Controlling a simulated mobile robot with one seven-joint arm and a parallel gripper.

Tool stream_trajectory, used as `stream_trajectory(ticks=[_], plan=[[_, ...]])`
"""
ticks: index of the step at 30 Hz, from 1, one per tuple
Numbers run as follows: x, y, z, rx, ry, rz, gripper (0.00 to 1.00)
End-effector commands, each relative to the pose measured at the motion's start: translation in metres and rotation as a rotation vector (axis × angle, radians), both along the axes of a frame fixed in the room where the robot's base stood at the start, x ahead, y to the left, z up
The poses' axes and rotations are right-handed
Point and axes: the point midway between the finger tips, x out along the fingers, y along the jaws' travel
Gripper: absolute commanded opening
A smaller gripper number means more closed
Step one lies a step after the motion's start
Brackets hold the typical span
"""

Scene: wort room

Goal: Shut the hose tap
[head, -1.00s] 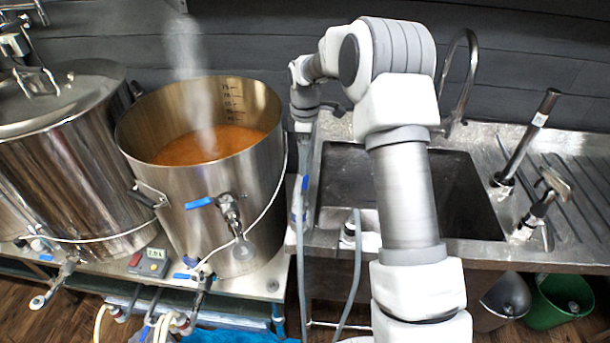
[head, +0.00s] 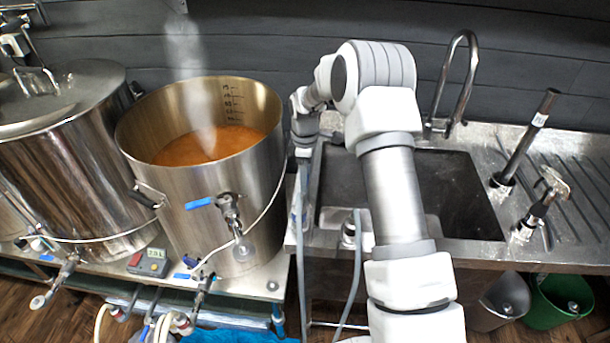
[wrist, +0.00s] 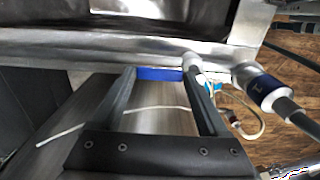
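The hose tap's blue lever (wrist: 160,74) shows in the wrist view at the sink's front rim, lying crosswise between my fingertips. A pale fitting (wrist: 195,62) sits by the right fingertip. My gripper (wrist: 159,78) is open, its fingers wide apart; whether they touch the lever I cannot tell. In the head view my gripper (head: 304,160) points down at the sink's front left corner, above a grey hose (head: 300,240). The lever is not clearly visible there, behind my wrist and gripper.
The sink (head: 450,195) lies right of my gripper. A second grey hose (head: 350,270) hangs at its front, and a blue-banded fitting (wrist: 262,88) shows in the wrist view. A steaming open kettle (head: 185,230) with a blue-handled valve (head: 200,203) stands close on the left.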

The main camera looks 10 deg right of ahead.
Motion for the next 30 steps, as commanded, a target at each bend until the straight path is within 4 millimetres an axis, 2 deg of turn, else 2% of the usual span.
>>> stream_trajectory(ticks=[1,9,11,22,30], plan=[[0.0000,0.0000,0.0002,0.000,0.000,0.000,0.57],[0.0001,0.0001,0.0005,0.000,0.000,0.000,0.08],[0.0000,0.0001,0.0005,0.000,0.000,0.000,0.00],[-0.0003,-0.0012,0.0003,0.000,0.000,-0.024,0.00],[-0.0028,-0.0078,-0.0001,0.001,-0.001,-0.163,0.00]])
